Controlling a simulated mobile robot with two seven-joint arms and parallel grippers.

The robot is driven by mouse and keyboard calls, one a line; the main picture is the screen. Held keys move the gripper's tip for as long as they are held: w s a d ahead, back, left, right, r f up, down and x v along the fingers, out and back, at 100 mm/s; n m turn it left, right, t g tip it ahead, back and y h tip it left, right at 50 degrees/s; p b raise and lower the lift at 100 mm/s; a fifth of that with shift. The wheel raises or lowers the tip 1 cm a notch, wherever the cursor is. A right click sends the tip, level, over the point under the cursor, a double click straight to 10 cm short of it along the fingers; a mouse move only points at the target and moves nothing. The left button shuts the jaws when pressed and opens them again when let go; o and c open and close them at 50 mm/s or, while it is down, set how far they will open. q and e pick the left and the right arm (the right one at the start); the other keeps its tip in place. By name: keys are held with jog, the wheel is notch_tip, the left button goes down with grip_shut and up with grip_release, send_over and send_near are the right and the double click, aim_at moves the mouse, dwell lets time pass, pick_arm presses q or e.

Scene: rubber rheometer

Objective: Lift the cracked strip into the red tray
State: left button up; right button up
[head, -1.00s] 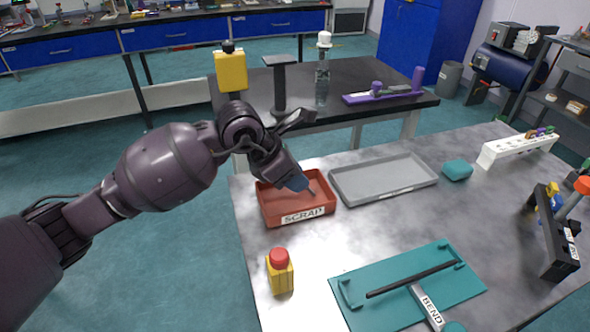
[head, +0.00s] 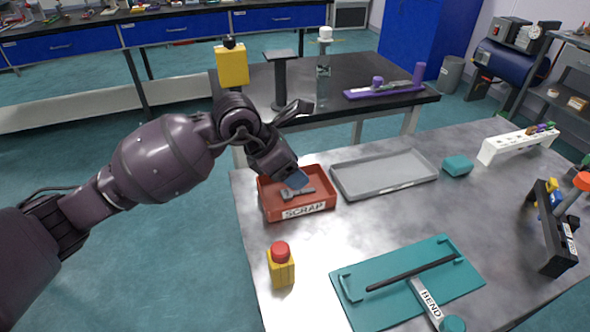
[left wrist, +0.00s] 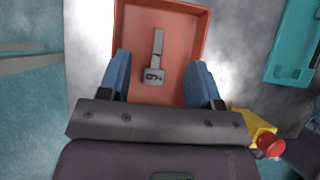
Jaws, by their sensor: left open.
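A grey strip with a marked block at one end (head: 298,193) lies on the tray floor. It also shows in the left wrist view (left wrist: 157,60), lying lengthwise in the tray (left wrist: 190,8); I cannot make out a crack on it. My left gripper (head: 296,180) is above the tray. Its blue fingers (left wrist: 160,82) are spread apart on either side of the strip's block end, apart from it and empty. My right gripper is not in view.
A grey tray (head: 425,184) stands right beside the red one. A yellow bottle with a red cap (head: 281,267) stands in front. A teal BEND fixture (head: 360,308) with a dark bar lies at the front. A teal block (head: 457,166) and white rack (head: 500,150) are farther right.

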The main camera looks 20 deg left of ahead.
pick_arm(q)
jog(key=p+v, duration=0.2)
jog(key=v, duration=0.7)
jog(key=shift+a+r, duration=0.15)
jog(key=shift+r, duration=0.1)
jog(key=shift+s, duration=0.1)
dwell(0.3)
